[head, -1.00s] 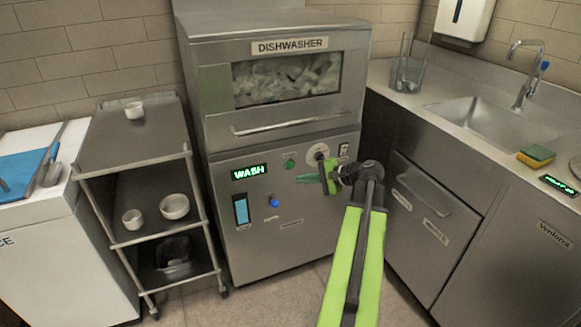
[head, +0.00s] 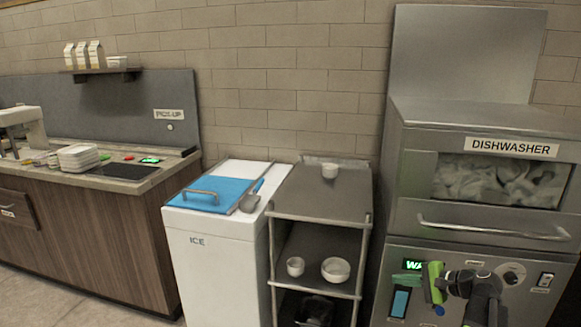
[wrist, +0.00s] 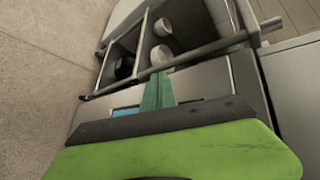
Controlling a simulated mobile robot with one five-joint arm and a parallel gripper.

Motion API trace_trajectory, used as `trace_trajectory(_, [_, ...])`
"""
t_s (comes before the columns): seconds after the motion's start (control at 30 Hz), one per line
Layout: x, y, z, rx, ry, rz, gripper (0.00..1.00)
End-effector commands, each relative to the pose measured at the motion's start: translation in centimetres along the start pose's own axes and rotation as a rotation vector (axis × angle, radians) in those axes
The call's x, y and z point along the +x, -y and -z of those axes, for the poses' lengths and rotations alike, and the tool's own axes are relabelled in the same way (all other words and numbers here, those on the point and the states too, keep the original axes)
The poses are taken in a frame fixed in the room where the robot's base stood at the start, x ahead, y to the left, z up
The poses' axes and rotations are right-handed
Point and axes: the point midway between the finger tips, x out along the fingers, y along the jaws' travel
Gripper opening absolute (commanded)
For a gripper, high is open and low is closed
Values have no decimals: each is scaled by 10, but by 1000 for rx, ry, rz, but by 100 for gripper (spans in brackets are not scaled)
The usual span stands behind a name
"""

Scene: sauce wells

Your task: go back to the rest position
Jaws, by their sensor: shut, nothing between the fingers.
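My gripper (head: 434,284) is low at the right in the head view, in front of the dishwasher's control panel and overlapping the lit WASH display. Its green fingers are shut with nothing between them. In the wrist view the fingers (wrist: 157,92) point up toward the shelf cart, and the dishwasher front lies behind them. The dishwasher (head: 490,190) has its front hatch down, and white shapes show through its window. Part of its panel is hidden by my arm.
A steel shelf cart (head: 318,215) with several white bowls stands left of the dishwasher. Left of it are a white ice chest (head: 215,262) with a blue lid and scoop, and a wooden pick-up counter (head: 85,240) with stacked white containers. Floor shows at the lower left.

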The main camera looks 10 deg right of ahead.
Motion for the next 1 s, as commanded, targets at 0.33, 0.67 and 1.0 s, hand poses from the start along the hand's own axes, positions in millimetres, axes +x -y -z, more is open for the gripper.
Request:
trace_trajectory(0.33, [181, -51, -201, -405, 279, -447, 0])
trace_trajectory(0.67, [194, -130, -271, -894, 355, -889, 0])
trace_trajectory(1.0, [123, -95, -242, -1096, 344, -1120, 0])
